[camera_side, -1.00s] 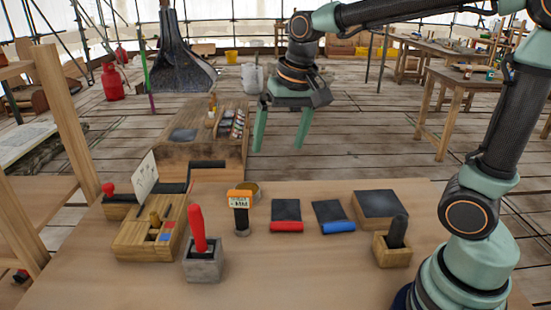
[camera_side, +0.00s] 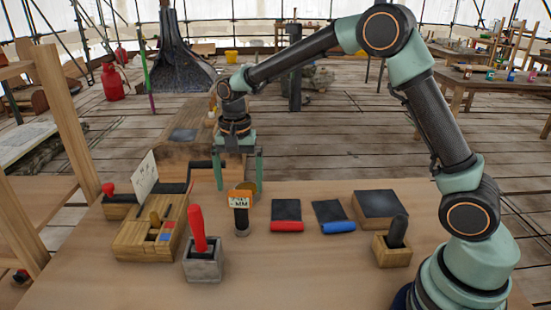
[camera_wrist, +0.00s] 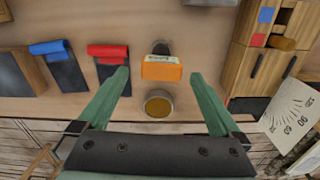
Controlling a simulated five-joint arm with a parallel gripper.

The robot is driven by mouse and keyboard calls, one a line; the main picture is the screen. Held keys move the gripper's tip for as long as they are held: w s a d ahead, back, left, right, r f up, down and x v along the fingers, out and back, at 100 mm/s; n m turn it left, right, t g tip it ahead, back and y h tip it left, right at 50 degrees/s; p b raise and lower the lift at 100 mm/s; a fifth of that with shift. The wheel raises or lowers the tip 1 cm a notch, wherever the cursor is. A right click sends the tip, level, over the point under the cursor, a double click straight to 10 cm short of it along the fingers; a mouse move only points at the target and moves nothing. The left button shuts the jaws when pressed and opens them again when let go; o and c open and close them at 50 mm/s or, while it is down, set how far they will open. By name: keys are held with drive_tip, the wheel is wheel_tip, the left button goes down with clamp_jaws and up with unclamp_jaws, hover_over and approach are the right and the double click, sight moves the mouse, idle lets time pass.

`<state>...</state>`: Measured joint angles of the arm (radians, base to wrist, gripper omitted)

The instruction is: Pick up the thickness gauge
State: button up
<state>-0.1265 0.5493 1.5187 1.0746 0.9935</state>
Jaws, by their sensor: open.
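The thickness gauge (camera_side: 240,199), with an orange head marked MM on a dark stem, stands upright on the bench in the side view. In the wrist view its orange head (camera_wrist: 161,68) shows between the fingertips. My gripper (camera_side: 239,186) is open and empty, its green fingers pointing down just behind the gauge in the side view. In the wrist view the open gripper (camera_wrist: 160,73) has a fingertip on each side of the head, with gaps between. I cannot tell the exact height difference. The gauge's lower stem is mostly hidden in the wrist view.
A round brass-topped piece (camera_wrist: 158,103) sits close behind the gauge. A red-handled tool in a grey block (camera_side: 200,250) and a wooden box (camera_side: 145,238) stand left. Red-edged (camera_side: 287,214) and blue-edged (camera_side: 332,215) dark pads lie right.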

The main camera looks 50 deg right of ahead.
sight(240, 202)
drive_tip(key=shift+w+f, duration=0.15)
drive_tip(key=shift+f, duration=3.35)
drive_tip(key=shift+c, duration=0.3)
drive_tip(key=c, duration=1.5)
drive_tip(key=shift+o, duration=0.2)
drive_tip(key=shift+r, duration=0.1)
